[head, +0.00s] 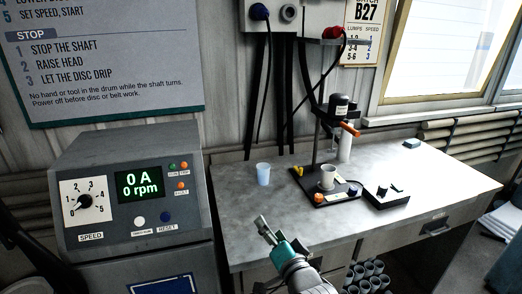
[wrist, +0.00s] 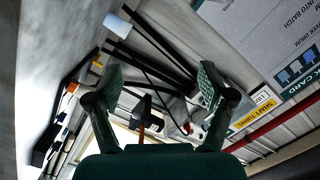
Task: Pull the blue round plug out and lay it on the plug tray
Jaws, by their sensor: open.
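The blue round plug (head: 259,11) sits in the grey wall box (head: 280,22) at the top of the head view, with a dark cord hanging from it. I cannot pick out the blue plug in the wrist view. I cannot tell any thing in view for certain as the plug tray.
A red plug (head: 333,32) is right of the wall box. A grey speed cabinet (head: 120,240) stands left. The bench's front left is clear.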

